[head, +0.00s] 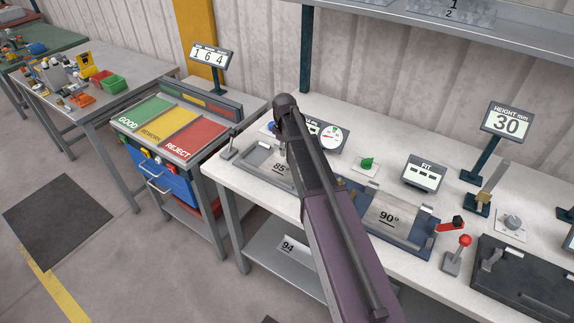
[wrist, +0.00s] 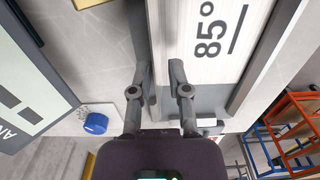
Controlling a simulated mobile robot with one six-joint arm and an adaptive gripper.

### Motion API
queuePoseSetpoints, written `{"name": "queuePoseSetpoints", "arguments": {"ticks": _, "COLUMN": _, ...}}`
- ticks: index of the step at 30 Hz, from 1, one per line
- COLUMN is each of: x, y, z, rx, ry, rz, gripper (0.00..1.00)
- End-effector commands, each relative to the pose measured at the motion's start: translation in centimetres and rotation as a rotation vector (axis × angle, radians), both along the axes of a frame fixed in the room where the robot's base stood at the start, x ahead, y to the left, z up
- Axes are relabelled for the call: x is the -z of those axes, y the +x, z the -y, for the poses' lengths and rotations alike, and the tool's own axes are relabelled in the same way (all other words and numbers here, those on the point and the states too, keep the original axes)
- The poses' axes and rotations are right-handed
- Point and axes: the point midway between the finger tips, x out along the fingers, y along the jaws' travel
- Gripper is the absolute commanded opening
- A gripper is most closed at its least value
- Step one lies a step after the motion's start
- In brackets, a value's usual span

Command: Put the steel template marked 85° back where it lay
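The steel template marked 85° (head: 279,168) shows on the left part of the white bench, over a grey holder, partly hidden by my arm. Whether it rests flat or is slightly raised I cannot tell. In the wrist view the template (wrist: 212,60) fills the upper middle, its number sideways. My gripper (wrist: 160,75) has its fingers close together, one on each side of the template's upright grey edge, and looks shut on it. In the head view the fingers are hidden behind my arm.
A 90° template (head: 388,217) lies in a blue holder to the right. A dial gauge (head: 330,137), a green part (head: 367,163) and a FIT display (head: 424,172) stand behind. A small lever (head: 229,148) is at the bench's left end. A shelf hangs above.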

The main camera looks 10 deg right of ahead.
Motion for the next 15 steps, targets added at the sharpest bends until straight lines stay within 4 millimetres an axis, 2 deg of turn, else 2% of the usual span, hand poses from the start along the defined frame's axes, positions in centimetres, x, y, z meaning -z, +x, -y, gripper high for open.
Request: {"name": "queuePoseSetpoints", "arguments": {"ticks": 15, "x": -0.02, "y": -0.10, "z": -0.09, "rx": 0.000, "ry": 0.001, "rz": -0.001, "gripper": 0.00}}
